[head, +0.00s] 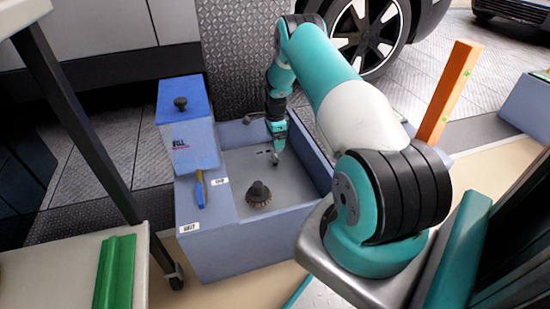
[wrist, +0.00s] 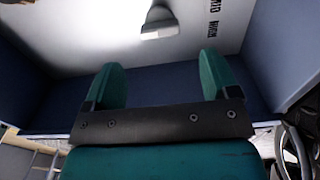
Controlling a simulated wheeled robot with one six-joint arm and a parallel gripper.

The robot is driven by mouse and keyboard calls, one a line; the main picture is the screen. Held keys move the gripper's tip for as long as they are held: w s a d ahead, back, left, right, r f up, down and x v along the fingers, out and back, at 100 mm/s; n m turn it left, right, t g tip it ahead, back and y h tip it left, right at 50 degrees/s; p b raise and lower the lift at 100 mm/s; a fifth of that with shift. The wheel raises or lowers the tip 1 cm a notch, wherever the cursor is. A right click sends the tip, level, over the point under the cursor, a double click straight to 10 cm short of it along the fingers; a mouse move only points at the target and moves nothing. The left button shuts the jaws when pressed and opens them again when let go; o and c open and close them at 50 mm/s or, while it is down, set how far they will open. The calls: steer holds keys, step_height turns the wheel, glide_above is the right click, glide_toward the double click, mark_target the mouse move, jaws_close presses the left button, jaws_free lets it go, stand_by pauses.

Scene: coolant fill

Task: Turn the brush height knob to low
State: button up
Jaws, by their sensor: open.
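A pale grey knob (wrist: 158,22) shows at the top middle of the wrist view, beyond my fingertips and apart from them. Dark lettering (wrist: 212,28) beside it appears upside down; one word seems to read HIGH. In the head view my gripper (head: 278,146) points down inside the blue-grey basin, just above a small grey knob (head: 275,158). My gripper's two green fingers also show in the wrist view (wrist: 160,78), spread wide with nothing between them. The knob's setting is too small to tell.
A round brush (head: 258,194) stands on the basin floor (head: 235,172). A blue box (head: 188,130) with a black top knob (head: 181,103) adjoins the basin on the left. A yellow-and-blue handle (head: 200,188) is on the left rim. Basin walls surround my gripper. An orange post (head: 448,90) stands right.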

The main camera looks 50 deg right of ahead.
mark_target(275, 153)
step_height(275, 153, down, 7)
steer(key=shift+f+b, duration=0.1)
steer(key=shift+b, duration=1.15)
steer(key=c, duration=0.9)
